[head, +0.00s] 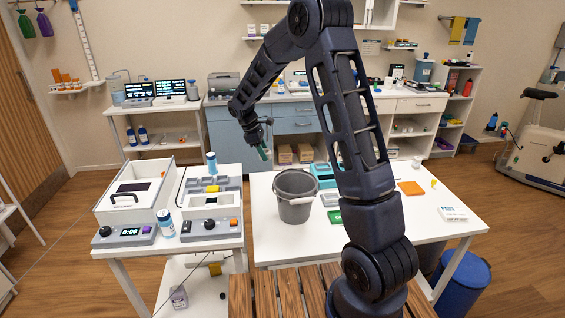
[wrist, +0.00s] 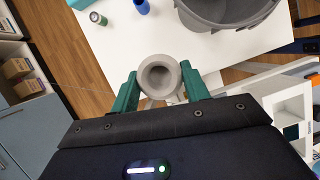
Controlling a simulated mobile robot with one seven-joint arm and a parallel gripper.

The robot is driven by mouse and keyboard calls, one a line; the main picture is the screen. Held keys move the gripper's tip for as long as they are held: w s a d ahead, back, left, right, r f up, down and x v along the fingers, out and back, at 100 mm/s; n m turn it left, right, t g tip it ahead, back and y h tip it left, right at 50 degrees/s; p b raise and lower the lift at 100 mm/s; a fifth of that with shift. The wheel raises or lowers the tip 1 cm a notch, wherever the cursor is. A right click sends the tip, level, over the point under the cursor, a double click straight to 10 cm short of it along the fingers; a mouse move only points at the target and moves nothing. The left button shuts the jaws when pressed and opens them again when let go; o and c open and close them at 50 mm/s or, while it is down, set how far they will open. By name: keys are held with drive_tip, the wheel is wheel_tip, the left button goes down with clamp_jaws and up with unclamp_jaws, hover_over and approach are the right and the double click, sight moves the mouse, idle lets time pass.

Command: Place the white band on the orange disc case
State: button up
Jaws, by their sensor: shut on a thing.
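My gripper (wrist: 160,88) has green fingers and is shut on the white band (wrist: 148,80), a pale ring with a round hollow facing the camera. In the head view my gripper (head: 264,151) hangs in the air left of the arm, above and behind the grey bucket; the band is too small to make out there. The orange disc case (head: 411,188) appears as a flat orange piece on the white table, right of my arm, with nothing visible on it. It is out of the wrist view.
The white table (head: 455,233) holds a grey bucket (head: 296,197), a teal box (head: 323,172), a grey tray (head: 331,199) and a white box (head: 453,214). My arm crosses above the table between bucket and orange case. Lab devices (head: 137,198) fill the left table.

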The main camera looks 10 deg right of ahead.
drive_tip(key=shift+r, duration=0.3)
drive_tip(key=shift+w+d, duration=0.1)
drive_tip(key=shift+d, duration=0.1)
drive_tip(key=w+d, duration=0.3)
drive_tip(key=d, duration=0.5)
drive_tip(key=w+d, duration=0.2)
drive_tip(key=d, duration=0.5)
drive_tip(key=r+m+g, duration=0.1)
drive_tip(key=m, duration=0.1)
hover_over(413, 187)
drive_tip(key=a, duration=0.1)
drive_tip(key=shift+w+a+r+y, duration=0.1)
drive_tip(key=shift+w+r+y, duration=0.05)
drive_tip(key=shift+w+y, duration=0.15)
wheel_tip(413, 187, down, 20)
drive_tip(key=shift+r, duration=0.25)
drive_tip(key=shift+c, duration=0.5)
